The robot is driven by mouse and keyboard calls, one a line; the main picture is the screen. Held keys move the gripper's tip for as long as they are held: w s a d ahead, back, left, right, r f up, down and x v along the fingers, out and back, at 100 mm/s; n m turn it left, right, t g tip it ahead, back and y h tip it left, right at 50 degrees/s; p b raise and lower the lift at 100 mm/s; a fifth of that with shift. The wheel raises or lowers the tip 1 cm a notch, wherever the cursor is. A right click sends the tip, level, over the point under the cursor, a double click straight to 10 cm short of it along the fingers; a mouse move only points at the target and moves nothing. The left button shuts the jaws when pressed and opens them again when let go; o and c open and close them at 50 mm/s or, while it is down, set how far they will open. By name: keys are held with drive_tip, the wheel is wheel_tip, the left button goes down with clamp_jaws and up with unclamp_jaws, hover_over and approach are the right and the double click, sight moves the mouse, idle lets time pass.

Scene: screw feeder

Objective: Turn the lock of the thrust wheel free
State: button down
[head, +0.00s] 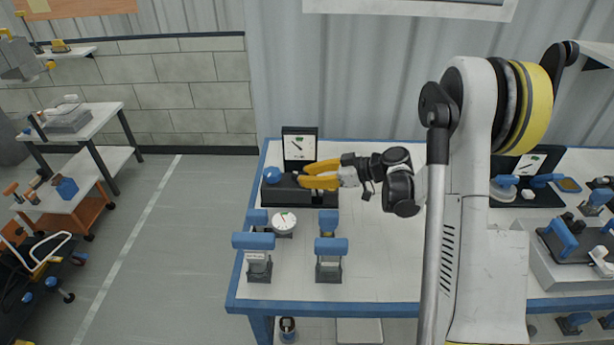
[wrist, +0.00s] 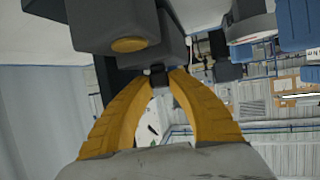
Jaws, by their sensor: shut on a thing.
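My gripper (head: 304,176) reaches in from the right with its yellow fingers at the dark device (head: 291,194) at the table's back left. In the wrist view the fingertips (wrist: 160,76) close on a small dark piece (wrist: 158,80) below a dark grey block. It looks like the lock, but its shape is mostly hidden between the fingers. A blue round knob (head: 272,174) sits on the left of the device. I cannot tell surely which part is the thrust wheel. A dull yellow disc (wrist: 128,44) shows on the block's face, apart from the fingers.
A panel with a dial picture (head: 299,146) stands behind the device. A round gauge (head: 284,222) and blue-topped stands (head: 259,262) (head: 330,264) are in front of it. The white table top (head: 385,262) is clear to their right.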

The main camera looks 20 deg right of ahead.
drive_tip(key=shift+w+n+g+y, duration=0.1)
drive_tip(key=shift+n+g+y, duration=0.2)
drive_tip(key=shift+n+g, duration=0.2)
drive_tip(key=c, duration=1.2)
unclamp_jaws()
drive_tip(key=shift+c, duration=0.2)
drive_tip(key=shift+d, duration=0.1)
drive_tip(key=v, duration=1.1)
drive_tip(key=shift+s+d+r, duration=0.15)
drive_tip(key=shift+s+d, duration=0.05)
drive_tip(key=shift+d, duration=0.1)
drive_tip(key=shift+o, duration=0.5)
